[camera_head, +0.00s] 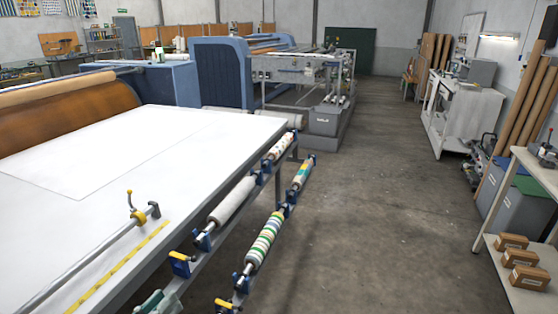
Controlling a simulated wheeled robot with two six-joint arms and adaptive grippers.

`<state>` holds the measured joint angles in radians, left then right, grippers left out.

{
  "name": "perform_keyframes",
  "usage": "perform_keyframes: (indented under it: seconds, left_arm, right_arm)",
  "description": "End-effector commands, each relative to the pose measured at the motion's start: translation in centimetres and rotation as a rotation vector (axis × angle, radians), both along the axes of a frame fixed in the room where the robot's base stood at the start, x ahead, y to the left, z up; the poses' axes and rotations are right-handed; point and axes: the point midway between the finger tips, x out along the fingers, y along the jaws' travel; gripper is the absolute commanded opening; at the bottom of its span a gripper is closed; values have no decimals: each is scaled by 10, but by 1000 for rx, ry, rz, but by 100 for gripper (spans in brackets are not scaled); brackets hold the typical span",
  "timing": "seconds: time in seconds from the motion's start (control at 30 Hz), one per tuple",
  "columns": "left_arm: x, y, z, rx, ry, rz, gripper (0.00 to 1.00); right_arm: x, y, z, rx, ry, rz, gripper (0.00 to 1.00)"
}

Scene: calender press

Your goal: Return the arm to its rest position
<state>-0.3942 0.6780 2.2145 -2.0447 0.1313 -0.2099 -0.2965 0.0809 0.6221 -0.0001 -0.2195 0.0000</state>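I see neither of my arms nor grippers clearly in the head view. The white-topped table (150,150) of the press fills the left side. Fabric rolls sit on blue brackets along its right side: a plain white roll (232,199), a striped green, yellow and white roll (264,240), and smaller patterned rolls (279,147) further back. A metal bar with a yellow-knobbed lever (137,214) lies across the near table corner. A small teal part (149,303) shows at the bottom edge; I cannot tell what it is.
The grey concrete floor (370,220) is clear in the middle and right. A blue calender machine (222,72) stands at the back. A white workbench (465,112) and a shelf with small brown boxes (528,276) stand at right. Long brown tubes lean on the right wall.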

Motion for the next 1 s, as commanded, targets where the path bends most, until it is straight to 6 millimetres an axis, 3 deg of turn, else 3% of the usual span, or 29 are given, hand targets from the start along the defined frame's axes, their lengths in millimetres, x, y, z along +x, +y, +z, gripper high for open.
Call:
perform_keyframes:
  seconds: [0.07, 0.17, 0.2, 0.27, 0.33, 0.4, 0.47, 0.5, 0.6, 0.7, 0.83, 1.0]
  left_arm:
    - [-2, 6, 28, -264, -40, 60, 29]
    - [-4, 40, 52, -679, -65, 209, 29]
    - [-7, 60, 54, -865, -68, 287, 29]
    - [-15, 94, 42, -1160, -55, 434, 29]
    - [-31, 126, 7, -1483, -13, 639, 29]
    - [-53, 141, -42, -1756, 61, 855, 29]
    - [-75, 138, -83, -1938, 142, 1036, 29]
    - [-89, 130, -107, -2031, 202, 1147, 29]
    - [-125, 101, -154, -2198, 362, 1397, 29]
    - [-158, 63, -184, -2296, 536, 1614, 29]
    - [-200, 10, -204, -2342, 784, 1866, 29]
    - [-190, 21, -295, -2310, 763, 1934, 29]
  right_arm:
    - [0, 0, 0, 0, 0, 0, 71]
    - [-1, 0, 0, 0, 1, 0, 71]
    - [-2, 0, 0, 0, 2, 0, 71]
    - [-3, 0, 0, 0, 4, 0, 71]
    - [-4, 0, 0, 0, 6, 0, 71]
    - [-4, 0, 0, 0, 7, -1, 71]
    - [-4, 0, 0, 0, 7, -1, 71]
    - [-4, 0, 0, 0, 7, -1, 71]
    - [-4, 0, 0, 0, 7, -1, 71]
    - [-4, 0, 0, 1, 7, 0, 71]
    - [-4, 0, 0, 1, 7, 0, 71]
    - [-4, 1, 0, 2, 7, 0, 71]
